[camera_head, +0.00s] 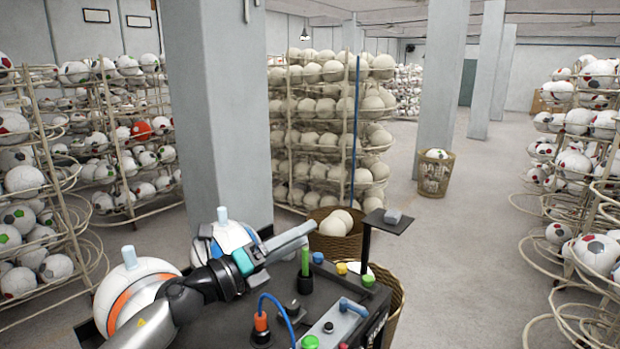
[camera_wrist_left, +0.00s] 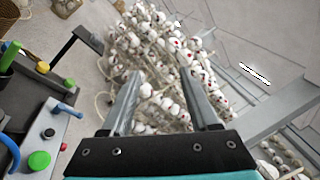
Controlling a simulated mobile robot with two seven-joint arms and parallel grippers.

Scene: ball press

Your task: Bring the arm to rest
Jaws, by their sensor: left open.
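My left arm comes in from the lower left in the head view, and its left gripper (camera_head: 304,233) is held above the black press table (camera_head: 228,322). In the left wrist view the two grey fingers of the left gripper (camera_wrist_left: 162,74) are apart with nothing between them. They point toward racks of balls in the distance. My right gripper shows in neither view.
The press table carries a green upright handle (camera_head: 305,261), coloured buttons and two white domed units, one with an orange band (camera_head: 136,287). A small raised platform (camera_head: 388,221) stands close right of the gripper. A basket of balls (camera_head: 335,238) is behind. Open floor lies right.

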